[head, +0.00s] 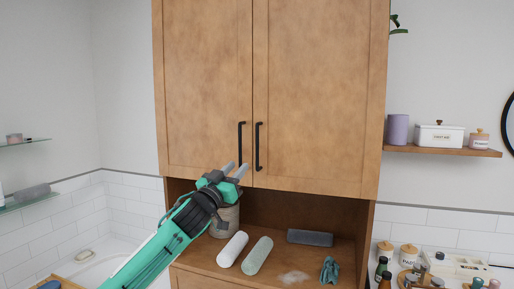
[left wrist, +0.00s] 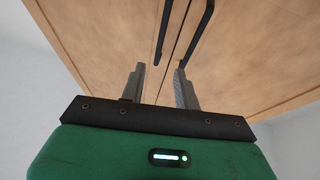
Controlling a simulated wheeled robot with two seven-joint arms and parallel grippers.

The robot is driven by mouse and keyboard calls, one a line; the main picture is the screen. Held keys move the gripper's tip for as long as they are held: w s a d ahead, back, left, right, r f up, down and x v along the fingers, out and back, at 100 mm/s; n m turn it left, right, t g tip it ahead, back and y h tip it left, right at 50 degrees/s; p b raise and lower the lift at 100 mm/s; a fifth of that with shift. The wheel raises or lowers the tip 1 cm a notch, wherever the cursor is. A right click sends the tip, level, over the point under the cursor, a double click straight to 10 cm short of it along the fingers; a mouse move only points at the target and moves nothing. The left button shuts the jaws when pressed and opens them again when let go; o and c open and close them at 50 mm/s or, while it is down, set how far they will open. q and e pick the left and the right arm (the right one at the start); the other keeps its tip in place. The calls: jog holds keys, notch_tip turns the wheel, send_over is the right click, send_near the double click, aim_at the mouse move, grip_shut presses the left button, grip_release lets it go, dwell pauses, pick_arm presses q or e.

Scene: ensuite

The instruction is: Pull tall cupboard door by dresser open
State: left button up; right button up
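The tall wooden cupboard has a left door (head: 203,90) and a right door (head: 310,95), both shut. A black bar handle (head: 241,146) is on the left door and another (head: 259,147) on the right door, side by side at the centre seam. My left gripper (head: 236,170) is open and empty, just below the handles, pointing up at them. In the left wrist view the two grey fingers (left wrist: 157,86) are apart, with the left door's handle (left wrist: 163,32) and the right door's handle (left wrist: 199,32) beyond the tips. My right gripper is not in view.
Below the doors is an open niche with a pot (head: 225,217), two rolled towels (head: 258,255), a grey block (head: 310,238) and a teal cloth (head: 330,270). A wall shelf (head: 445,150) with containers is at right, bottles (head: 383,268) at lower right, and a bathtub (head: 90,262) at lower left.

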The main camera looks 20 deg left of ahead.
pick_arm(q)
notch_tip(320, 180, up, 4)
jog(key=r+p, duration=0.1)
jog(key=p, duration=0.3)
send_over(257, 167)
jog(key=s, duration=0.1)
jog(key=shift+w+p, duration=0.45)
jog(key=shift+w, duration=0.35)
grip_shut()
